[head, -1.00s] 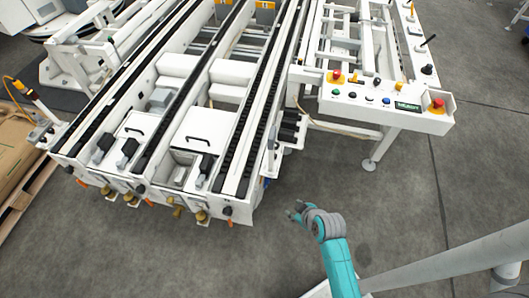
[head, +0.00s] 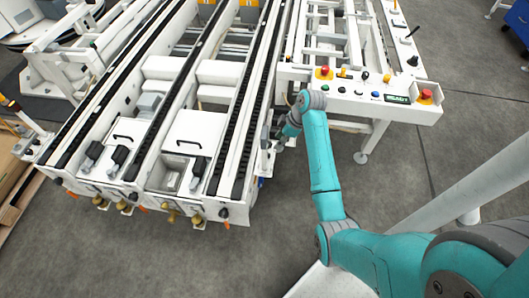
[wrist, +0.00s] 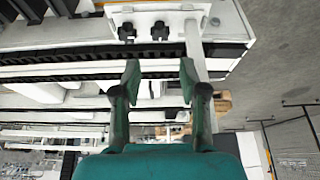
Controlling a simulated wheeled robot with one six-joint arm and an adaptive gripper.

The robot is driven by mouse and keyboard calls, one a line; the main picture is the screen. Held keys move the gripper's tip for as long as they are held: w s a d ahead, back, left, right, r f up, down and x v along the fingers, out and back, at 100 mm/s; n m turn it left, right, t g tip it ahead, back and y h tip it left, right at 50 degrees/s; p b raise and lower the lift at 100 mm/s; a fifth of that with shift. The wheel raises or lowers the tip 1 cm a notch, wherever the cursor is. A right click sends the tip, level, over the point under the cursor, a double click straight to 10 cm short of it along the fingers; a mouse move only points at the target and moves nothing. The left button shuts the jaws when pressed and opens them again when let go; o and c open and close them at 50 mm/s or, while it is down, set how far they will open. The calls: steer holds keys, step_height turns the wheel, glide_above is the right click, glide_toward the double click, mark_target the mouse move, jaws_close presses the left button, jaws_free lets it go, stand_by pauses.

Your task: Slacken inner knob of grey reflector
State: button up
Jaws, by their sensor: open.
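In the wrist view, two black star-shaped knobs, a left one (wrist: 127,31) and a right one (wrist: 160,30), sit side by side at the top on the white conveyor side. I cannot tell which is the inner one, and the grey reflector is not clearly made out. My gripper (wrist: 160,68) is open and empty, its two teal fingers below the knobs in the picture and apart from them. In the head view my gripper (head: 279,139) is beside the conveyor's right side, small and partly hidden by my wrist. The knobs cannot be made out there.
The white conveyor frame (head: 243,186) with black chain tracks fills the left and middle. A control panel (head: 375,94) with coloured buttons stands just right of my arm. Grey floor (head: 405,185) is clear in front of the panel.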

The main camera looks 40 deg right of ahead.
mark_target(269, 154)
steer(key=x, duration=1)
steer(key=shift+a+f, duration=0.1)
steer(key=shift+f, duration=0.2)
jaws_close()
